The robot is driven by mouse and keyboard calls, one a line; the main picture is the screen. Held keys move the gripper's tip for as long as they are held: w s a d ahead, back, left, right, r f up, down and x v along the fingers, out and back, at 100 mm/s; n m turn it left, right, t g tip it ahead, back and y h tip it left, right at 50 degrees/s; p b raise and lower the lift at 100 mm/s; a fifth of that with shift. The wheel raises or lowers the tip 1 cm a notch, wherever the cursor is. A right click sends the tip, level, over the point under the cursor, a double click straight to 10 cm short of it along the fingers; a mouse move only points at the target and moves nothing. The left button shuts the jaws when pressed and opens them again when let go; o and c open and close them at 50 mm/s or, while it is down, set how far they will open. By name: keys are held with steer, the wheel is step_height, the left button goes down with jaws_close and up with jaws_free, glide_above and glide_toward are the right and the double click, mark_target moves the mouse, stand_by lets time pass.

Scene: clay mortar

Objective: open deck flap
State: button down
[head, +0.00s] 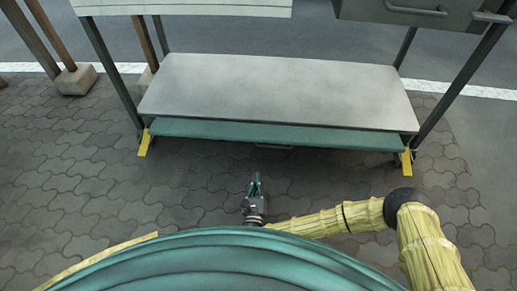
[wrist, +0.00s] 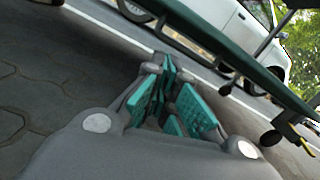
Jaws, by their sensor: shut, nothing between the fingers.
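A green panel (head: 280,134), likely the deck flap, shows as a long strip along the front edge under the grey shelf top (head: 280,90). A small dark handle (head: 273,147) sits at the middle of its lower front edge. In the wrist view a dark green edge (wrist: 230,52), likely the same panel, runs diagonally across the upper right. My gripper (head: 256,178) is in front of the panel and a little left of the handle, apart from both. In the wrist view its green-padded fingers (wrist: 166,78) are shut and empty.
Yellow brackets stand at the shelf's left (head: 146,142) and right (head: 406,160) front corners, beside dark posts. A drawer-like box with a handle (head: 415,9) hangs above right. Paving (head: 80,190) is clear in front and left. A white car (wrist: 240,30) is beyond.

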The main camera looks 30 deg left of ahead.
mark_target(275, 139)
steer(key=w+a+r+m+b, duration=0.2)
steer(key=w+a+r+b, duration=0.2)
steer(key=w, duration=0.5)
steer(key=shift+a+r+m+b, duration=0.2)
steer(key=shift+a+m+b, duration=0.2)
steer(key=shift+a+b, duration=0.4)
steer(key=shift+d, duration=0.15)
steer(key=r+g+h+p, duration=0.1)
steer(key=r+p, duration=0.1)
steer(key=p, duration=0.2)
steer(key=shift+s+g, duration=0.15)
steer(key=shift+g, duration=0.25)
steer(key=shift+f, duration=0.15)
